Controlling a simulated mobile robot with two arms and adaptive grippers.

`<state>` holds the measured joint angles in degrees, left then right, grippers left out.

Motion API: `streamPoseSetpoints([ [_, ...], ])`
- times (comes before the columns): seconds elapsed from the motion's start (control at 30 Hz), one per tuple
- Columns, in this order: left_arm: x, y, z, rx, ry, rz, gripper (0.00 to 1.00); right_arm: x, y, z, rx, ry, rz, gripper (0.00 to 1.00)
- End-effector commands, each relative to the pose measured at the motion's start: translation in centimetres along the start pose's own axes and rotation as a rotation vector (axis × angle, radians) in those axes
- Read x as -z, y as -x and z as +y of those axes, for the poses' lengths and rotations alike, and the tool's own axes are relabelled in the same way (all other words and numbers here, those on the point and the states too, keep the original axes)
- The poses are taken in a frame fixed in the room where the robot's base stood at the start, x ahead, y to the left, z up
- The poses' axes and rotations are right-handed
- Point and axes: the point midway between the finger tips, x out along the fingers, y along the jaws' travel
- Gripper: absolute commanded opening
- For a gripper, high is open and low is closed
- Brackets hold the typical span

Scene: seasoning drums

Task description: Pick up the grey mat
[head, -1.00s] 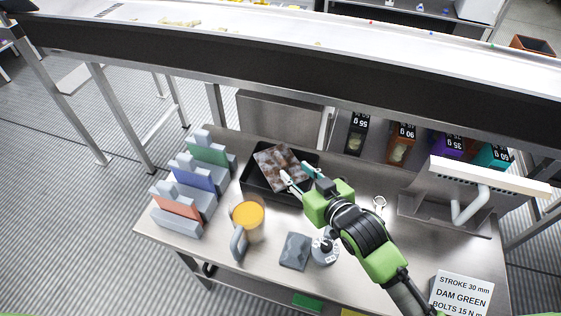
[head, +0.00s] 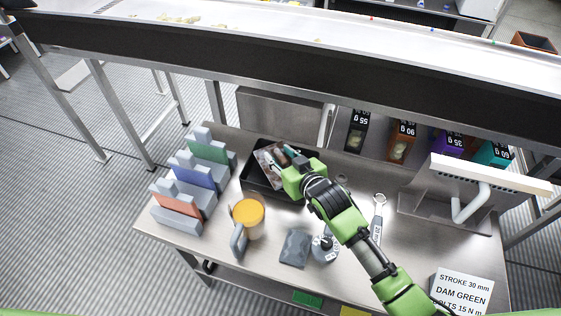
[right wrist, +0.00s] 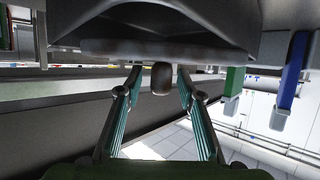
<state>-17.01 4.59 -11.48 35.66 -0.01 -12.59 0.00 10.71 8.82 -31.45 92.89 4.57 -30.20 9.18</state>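The mat is not certain. A dark grey flat piece (head: 295,248) lies on the steel table in front of the tray. A mottled brown-grey slab (head: 266,155) lies tilted in the black tray (head: 262,187). My right gripper (head: 276,158) is over the tray, its fingers above the slab and partly covering it. I cannot tell whether they touch it. In the right wrist view, the two teal fingers of the right gripper (right wrist: 159,76) are apart, with a dark rounded knob showing between them. My left gripper is not in view.
A rack with green, blue and orange panels (head: 193,175) stands left. An orange-topped cup (head: 248,216) and a round grey tool (head: 325,246) stand near the front. A wrench (head: 377,222) lies right. A conveyor (head: 300,80) runs behind; a metal stand (head: 440,207) is at right.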

Motion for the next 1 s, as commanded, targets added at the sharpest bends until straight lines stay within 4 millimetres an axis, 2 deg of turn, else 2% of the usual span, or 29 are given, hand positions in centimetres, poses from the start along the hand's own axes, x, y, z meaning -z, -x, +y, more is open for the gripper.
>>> streamPoseSetpoints([
  [0.13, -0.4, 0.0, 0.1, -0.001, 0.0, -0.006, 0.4, 0.0, 0.0, 0.0, 0.0, 0.0, 0.0, 0.35],
  [0.17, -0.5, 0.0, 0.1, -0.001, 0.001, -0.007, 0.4, 0.0, 0.0, 0.0, 0.0, 0.0, 0.0, 0.32],
  [0.2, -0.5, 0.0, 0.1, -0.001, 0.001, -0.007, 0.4, 0.0, 0.0, 0.0, 0.0, 0.0, 0.0, 0.22],
  [0.3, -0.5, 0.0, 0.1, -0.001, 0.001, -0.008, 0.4, 0.0, 0.0, 0.0, 0.0, 0.0, -0.001, 0.0],
  [0.73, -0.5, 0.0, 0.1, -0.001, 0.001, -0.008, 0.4, 0.3, 0.2, 0.0, 0.0, 0.0, 0.0, 0.0],
  [0.87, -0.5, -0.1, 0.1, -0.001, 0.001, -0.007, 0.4, 1.6, 0.6, 0.0, -0.001, 0.0, 0.003, 0.0],
  [0.93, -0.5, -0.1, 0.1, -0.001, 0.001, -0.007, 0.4, 2.8, 1.1, 0.1, -0.001, 0.001, 0.006, 0.0],
  [1.0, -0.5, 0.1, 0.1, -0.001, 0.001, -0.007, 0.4, 3.6, 2.2, -0.6, 0.002, -0.001, 0.003, 0.0],
])
